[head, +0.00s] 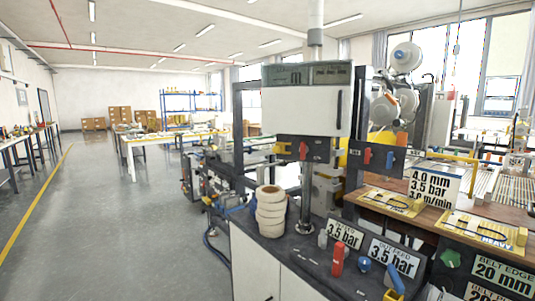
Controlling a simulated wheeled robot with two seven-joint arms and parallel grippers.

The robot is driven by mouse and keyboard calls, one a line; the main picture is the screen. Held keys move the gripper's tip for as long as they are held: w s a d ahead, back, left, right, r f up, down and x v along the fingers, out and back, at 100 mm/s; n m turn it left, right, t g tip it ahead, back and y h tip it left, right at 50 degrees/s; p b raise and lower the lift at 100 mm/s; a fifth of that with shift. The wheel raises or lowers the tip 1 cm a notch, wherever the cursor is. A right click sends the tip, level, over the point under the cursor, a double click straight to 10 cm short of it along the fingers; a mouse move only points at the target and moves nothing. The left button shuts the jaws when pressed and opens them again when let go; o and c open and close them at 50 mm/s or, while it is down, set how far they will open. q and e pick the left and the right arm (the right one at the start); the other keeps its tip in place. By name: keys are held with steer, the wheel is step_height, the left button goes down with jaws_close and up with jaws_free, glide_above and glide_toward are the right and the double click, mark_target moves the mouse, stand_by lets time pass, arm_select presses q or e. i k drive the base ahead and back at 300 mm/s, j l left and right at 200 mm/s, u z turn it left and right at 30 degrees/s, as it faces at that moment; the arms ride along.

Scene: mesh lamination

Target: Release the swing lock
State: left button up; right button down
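Neither of my grippers shows in the head view. The laminating machine stands right of centre, with a white cabinet (305,108) at its top. A dark panel below the cabinet carries a red lever (303,150). A second dark panel to its right carries another red lever (367,157) and a blue lever (390,158). The lettering on these panels is too small to read, so I cannot tell which part is the swing lock or whether it is locked.
A wooden table (420,222) stands at right. The grey floor (125,220) at left is open.

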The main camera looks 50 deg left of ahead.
mark_target(368, 155)
steer(key=u, duration=0.95)
